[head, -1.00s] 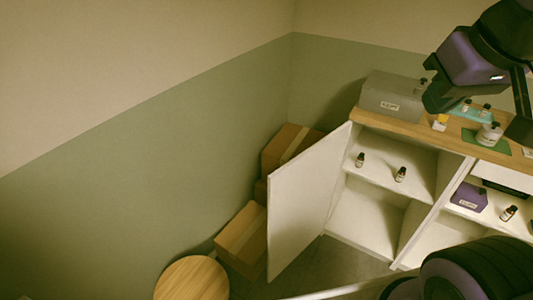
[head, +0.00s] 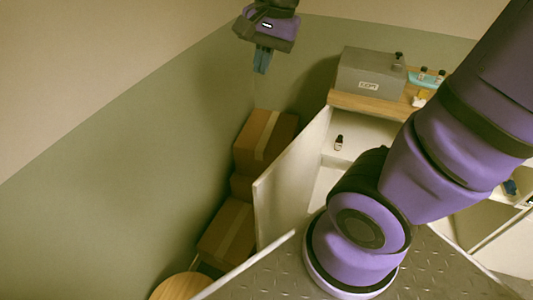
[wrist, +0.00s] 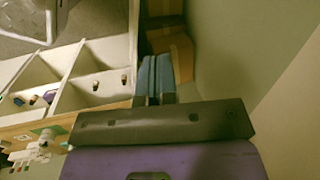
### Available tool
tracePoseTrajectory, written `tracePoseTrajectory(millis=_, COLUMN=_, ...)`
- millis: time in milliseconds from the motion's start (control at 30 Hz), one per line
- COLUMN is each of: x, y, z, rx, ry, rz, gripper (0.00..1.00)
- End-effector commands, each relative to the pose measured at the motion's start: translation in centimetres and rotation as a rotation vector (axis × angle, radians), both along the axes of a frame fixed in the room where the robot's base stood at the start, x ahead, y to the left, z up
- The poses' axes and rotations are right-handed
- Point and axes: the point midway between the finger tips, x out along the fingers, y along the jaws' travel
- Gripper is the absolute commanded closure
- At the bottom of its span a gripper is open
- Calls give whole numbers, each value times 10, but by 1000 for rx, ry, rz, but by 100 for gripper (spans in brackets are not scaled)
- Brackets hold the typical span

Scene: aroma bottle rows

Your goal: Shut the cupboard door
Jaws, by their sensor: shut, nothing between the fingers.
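The cupboard door (head: 288,190) is a white panel standing open, hinged at the left end of the cupboard (head: 362,128). In the wrist view the door (wrist: 134,45) shows as a narrow pale strip just left of my fingers. My gripper (head: 262,62) is shut and empty, pointing down near the wall. It is raised above the boxes, on the outer side of the door, and looks apart from it. The blue fingertips also show together in the wrist view (wrist: 155,76). My arm hides much of the cupboard in the head view.
Cardboard boxes (head: 265,140) are stacked between the door and the green wall. A round wooden top (head: 180,287) is at the lower left. A grey box (head: 370,75) stands on the wooden counter. Small bottles, one of them a dark bottle (head: 339,142), stand inside the open cupboard.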

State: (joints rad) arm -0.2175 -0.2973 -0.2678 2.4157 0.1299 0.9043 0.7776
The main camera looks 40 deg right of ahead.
Motion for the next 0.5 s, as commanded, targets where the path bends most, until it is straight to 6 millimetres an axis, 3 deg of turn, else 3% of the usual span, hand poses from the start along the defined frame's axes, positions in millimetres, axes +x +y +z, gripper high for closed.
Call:
tracePoseTrajectory(millis=200, x=39, y=1, z=-48, rx=23, ry=215, rz=-390, gripper=100)
tracePoseTrajectory(millis=500, x=79, y=0, z=-119, rx=-81, ry=426, rz=-955, gripper=100)
